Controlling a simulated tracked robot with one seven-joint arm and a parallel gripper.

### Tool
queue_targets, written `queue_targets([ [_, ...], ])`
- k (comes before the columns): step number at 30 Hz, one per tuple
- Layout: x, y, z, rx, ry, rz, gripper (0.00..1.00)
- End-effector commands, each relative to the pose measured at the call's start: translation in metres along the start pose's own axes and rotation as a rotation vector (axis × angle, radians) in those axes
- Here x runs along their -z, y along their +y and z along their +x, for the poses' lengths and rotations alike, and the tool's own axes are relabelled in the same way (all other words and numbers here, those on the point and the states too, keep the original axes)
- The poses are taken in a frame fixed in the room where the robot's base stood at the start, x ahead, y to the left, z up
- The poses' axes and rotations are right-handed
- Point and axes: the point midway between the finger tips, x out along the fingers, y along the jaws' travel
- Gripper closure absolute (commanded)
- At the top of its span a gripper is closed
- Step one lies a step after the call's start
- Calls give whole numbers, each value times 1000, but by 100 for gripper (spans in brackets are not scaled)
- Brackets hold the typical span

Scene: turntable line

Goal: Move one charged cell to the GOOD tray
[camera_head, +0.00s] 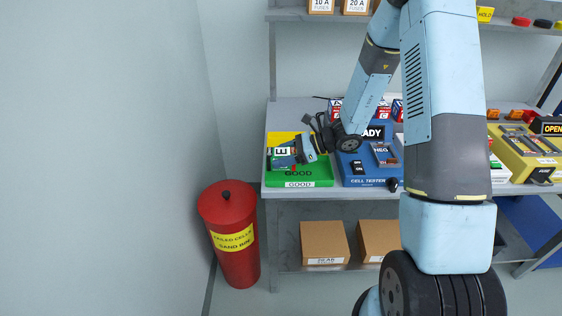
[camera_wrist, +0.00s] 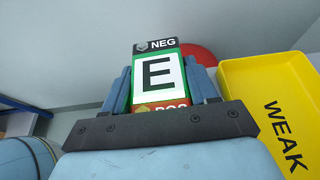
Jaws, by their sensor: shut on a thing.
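My gripper (camera_head: 292,150) is shut on a cell marked E (camera_head: 281,151), over the trays at the left end of the bench. In the wrist view the cell (camera_wrist: 158,76) has a green body, a white E label, a dark NEG end and an orange POS end. My gripper's fingers (camera_wrist: 160,88) press its two sides. The green GOOD tray (camera_head: 318,177) lies at the bench's front edge, partly hidden by the cell and gripper. I cannot tell the cell's height above it. The yellow WEAK tray (camera_head: 280,137) is behind; it shows right in the wrist view (camera_wrist: 268,75).
The blue cell tester (camera_head: 365,181), with a READY display, stands just right of the GOOD tray. A red failed-cells sand bin (camera_head: 229,255) stands on the floor left of the bench. A yellow device (camera_head: 525,165) with an OPEN sign is at far right. My arm hides the bench's middle.

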Motion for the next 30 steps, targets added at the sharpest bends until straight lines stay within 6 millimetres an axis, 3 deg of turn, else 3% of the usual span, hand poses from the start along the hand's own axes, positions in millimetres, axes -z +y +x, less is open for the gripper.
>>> queue_targets([
  [6,25,-1,6,6,-1,7,98],
  [18,29,-2,6,9,-1,4,98],
  [19,29,-2,6,9,0,5,39],
  [26,29,-2,6,8,0,5,17],
  [30,29,-2,6,8,0,5,17],
])
